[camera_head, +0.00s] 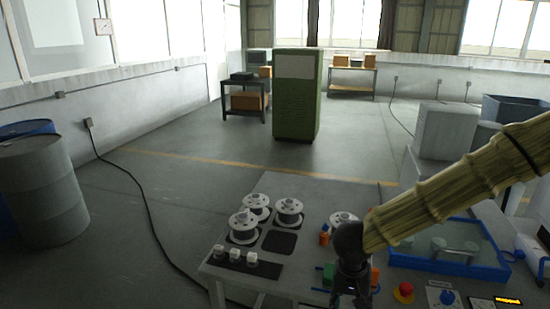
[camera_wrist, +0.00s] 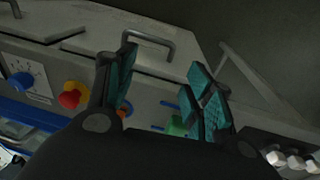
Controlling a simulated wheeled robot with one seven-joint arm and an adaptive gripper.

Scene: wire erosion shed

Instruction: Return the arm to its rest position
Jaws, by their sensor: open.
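My arm, in a ribbed tan sleeve, reaches in from the right edge of the head view. My gripper (camera_head: 352,294) hangs at its end, pointing down over the front of the bench (camera_head: 310,190). In the wrist view my gripper (camera_wrist: 163,78) shows its teal-padded fingers spread apart, with nothing held between them. A green block (camera_head: 328,272) and an orange piece (camera_head: 375,276) lie close behind and beside the gripper in the head view, partly hidden by it. The green block (camera_wrist: 177,127) also shows below the fingers in the wrist view. Whether the fingers touch anything cannot be told.
Several white spools (camera_head: 289,208) stand on the bench, with small white pieces (camera_head: 235,256) at its front left. A blue-framed tray (camera_head: 490,268) lies under my arm. A red button (camera_head: 403,291) is right of my gripper. A green cabinet (camera_head: 296,95) stands behind; open floor lies between.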

